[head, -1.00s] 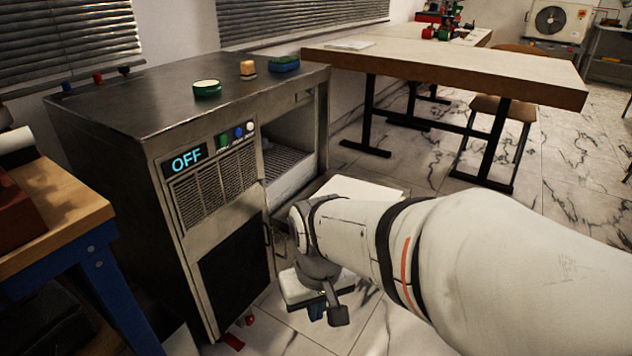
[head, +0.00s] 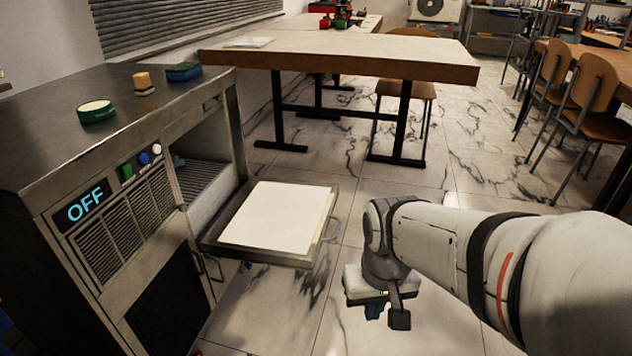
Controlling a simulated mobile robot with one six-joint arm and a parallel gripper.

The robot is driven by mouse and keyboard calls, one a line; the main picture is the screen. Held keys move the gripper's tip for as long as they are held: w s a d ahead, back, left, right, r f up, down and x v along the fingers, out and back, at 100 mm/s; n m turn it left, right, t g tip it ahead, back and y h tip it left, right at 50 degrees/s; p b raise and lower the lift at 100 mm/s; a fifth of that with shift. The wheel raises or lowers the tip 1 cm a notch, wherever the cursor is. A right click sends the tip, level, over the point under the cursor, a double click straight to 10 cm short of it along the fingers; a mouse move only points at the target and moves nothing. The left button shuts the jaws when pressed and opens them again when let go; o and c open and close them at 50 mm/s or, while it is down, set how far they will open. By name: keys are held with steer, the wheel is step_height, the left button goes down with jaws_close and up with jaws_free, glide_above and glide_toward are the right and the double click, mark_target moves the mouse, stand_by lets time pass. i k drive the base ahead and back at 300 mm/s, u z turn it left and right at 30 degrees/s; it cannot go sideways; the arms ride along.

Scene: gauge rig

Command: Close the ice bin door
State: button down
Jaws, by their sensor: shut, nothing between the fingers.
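The ice bin door (head: 275,215) is open. It stands out roughly level from the front of the dark metal ice machine (head: 112,180), with a white inner face up, a dark rim and a handle at its outer end. The bin opening (head: 198,175) behind it is uncovered. My gripper (head: 376,311) is to the right of the door and nearer the camera, apart from it in the picture, pointing down. It is shut and empty; its fingertips are small and partly hidden by my wrist.
A long table (head: 340,60) stands behind. The marble floor right of the door is clear.

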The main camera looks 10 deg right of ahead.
mark_target(275, 223)
steer(key=z, duration=0.15)
steer(key=k, duration=0.95)
steer(key=u, duration=0.55)
